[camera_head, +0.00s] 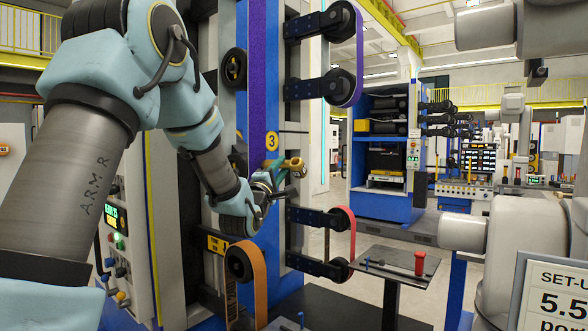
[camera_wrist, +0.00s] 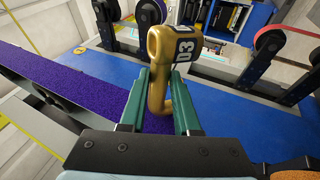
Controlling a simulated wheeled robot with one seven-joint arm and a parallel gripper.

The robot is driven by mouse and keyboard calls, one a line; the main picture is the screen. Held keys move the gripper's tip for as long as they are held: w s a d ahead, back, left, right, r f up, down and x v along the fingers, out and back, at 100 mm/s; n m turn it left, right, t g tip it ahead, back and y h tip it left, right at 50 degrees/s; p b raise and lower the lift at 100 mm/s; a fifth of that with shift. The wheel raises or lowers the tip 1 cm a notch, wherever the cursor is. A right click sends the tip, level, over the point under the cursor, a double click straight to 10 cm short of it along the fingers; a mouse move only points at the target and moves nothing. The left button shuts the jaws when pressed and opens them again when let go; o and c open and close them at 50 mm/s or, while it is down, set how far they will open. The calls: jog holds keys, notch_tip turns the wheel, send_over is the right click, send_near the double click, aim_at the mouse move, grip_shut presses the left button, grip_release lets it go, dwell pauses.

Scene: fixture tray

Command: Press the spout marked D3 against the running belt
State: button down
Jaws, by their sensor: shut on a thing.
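The spout marked D3 (camera_wrist: 172,55) is a bent brass-coloured piece with a black label. My gripper (camera_wrist: 158,95) is shut on it, with the green fingers on both sides of its narrow neck. In the head view the spout (camera_head: 295,165) stands out to the right of my gripper (camera_head: 270,180), beside the blue machine column. The purple belt (camera_head: 258,80) runs down the column behind my gripper. In the wrist view the purple belt (camera_wrist: 70,95) passes behind the fingers and the spout's lower end. I cannot tell whether the spout touches the belt, or whether the belt is running.
A yellow disc marked 3 (camera_head: 272,141) sits by the purple belt. Below are an orange belt (camera_head: 259,285) and a red belt (camera_head: 343,225) on black arms. A small dark table (camera_head: 395,265) with a red piece (camera_head: 419,262) stands at right.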

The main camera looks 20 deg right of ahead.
aim_at(291, 167)
jog(key=shift+w+a+b, duration=0.35)
jog(key=shift+w+b, duration=0.05)
jog(key=shift+b, duration=0.05)
dwell(0.7)
jog(key=shift+f+b, duration=0.1)
jog(key=shift+b, duration=1)
dwell(0.9)
jog(key=shift+s, duration=0.1)
jog(key=shift+s+d+b, duration=0.45)
jog(key=shift+s+b, duration=0.05)
jog(key=shift+s, duration=0.2)
jog(key=shift+s+d+b, duration=0.4)
jog(key=shift+s+b, duration=0.05)
jog(key=shift+s, duration=0.25)
jog(key=shift+s+d, duration=0.15)
jog(key=shift+s, duration=0.15)
jog(key=shift+s+d, duration=0.1)
jog(key=s+d+b, duration=0.3)
jog(key=s, duration=0.4)
jog(key=shift+d, duration=0.3)
